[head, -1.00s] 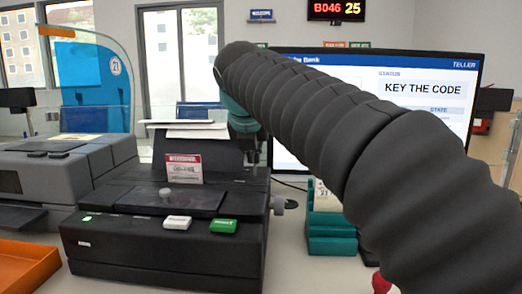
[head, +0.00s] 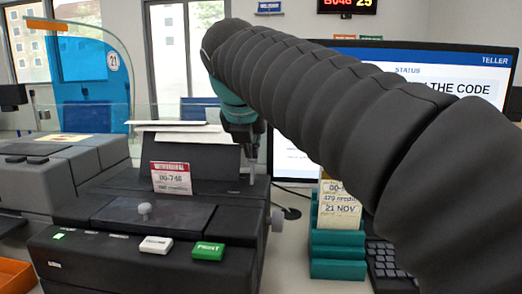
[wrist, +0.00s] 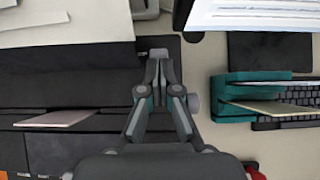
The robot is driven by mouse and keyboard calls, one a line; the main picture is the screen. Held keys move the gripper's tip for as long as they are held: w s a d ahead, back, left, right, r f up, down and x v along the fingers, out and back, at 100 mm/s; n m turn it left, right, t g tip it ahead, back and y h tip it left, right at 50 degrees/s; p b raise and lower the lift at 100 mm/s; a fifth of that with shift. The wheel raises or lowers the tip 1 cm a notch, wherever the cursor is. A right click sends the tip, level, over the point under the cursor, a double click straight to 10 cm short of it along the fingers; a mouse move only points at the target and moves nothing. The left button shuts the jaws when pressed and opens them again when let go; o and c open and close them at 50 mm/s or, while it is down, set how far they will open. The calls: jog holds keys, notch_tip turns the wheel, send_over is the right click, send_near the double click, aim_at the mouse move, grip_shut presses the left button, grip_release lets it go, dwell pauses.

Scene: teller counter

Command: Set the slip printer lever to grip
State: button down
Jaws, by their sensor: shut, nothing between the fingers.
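The slip printer (head: 140,265) is a black box at the lower left in the head view, with a slip (head: 171,178) standing upright on its top. The printer also shows in the wrist view (wrist: 70,88). A grey knob (head: 277,220) sticks out of its right side. My gripper (head: 252,165) points down over the printer's right rear part. In the wrist view its fingers (wrist: 158,75) are together and empty, beside a small grey piece (wrist: 158,52) that may be the lever. I cannot tell the lever's setting or whether the fingers touch it.
A teal holder (head: 337,250) with a card stands right of the printer, near a keyboard (head: 385,262). A monitor (head: 440,62) stands behind. A grey machine (head: 45,185) and an orange tray (head: 15,275) are at the left. Some bare counter lies between printer and holder.

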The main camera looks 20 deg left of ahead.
jog(key=shift+r, duration=0.45)
jog(key=shift+s, duration=0.1)
jog(key=v, duration=1.2)
